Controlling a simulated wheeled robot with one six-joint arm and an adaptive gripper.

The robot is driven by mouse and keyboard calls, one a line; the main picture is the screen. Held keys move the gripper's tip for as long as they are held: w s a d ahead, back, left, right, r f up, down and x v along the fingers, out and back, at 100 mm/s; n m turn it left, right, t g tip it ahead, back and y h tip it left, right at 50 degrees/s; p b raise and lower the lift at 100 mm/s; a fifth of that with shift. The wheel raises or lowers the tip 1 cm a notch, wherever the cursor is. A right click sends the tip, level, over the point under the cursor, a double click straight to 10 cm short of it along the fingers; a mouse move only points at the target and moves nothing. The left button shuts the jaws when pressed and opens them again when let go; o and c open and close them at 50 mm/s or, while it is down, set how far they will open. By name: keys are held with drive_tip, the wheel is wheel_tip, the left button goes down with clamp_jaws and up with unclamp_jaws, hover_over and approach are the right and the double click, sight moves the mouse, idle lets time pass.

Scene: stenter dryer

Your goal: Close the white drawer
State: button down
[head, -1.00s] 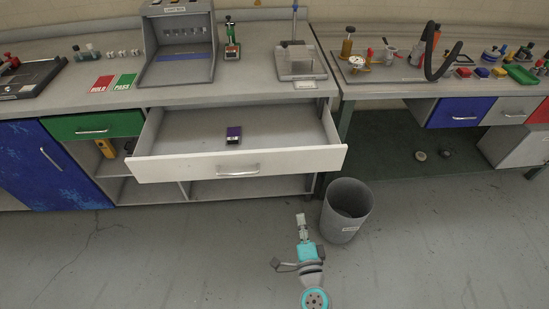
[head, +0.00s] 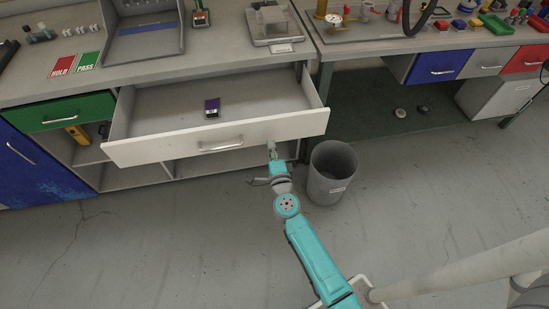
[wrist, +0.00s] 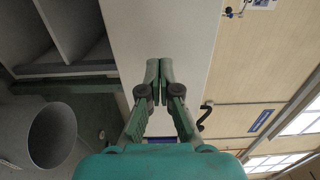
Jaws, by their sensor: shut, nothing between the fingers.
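The white drawer (head: 170,152) is pulled open below the bench top, with a silver bar handle (head: 221,145) on its front. A small dark purple box (head: 212,107) lies inside it. My gripper (head: 272,147) is at the drawer front, right of the handle, with its fingers shut and empty. In the wrist view, the fingertips (wrist: 160,62) are together against the backdrop of the pale drawer front (wrist: 185,30). I cannot tell whether they touch it.
A grey bin (head: 331,175) stands on the floor just right of my gripper. A green drawer (head: 62,112) and a blue door (head: 35,165) are at the left, both shut. The floor at front left is clear.

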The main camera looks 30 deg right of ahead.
sight(269, 133)
drive_tip(key=shift+x, duration=1.65)
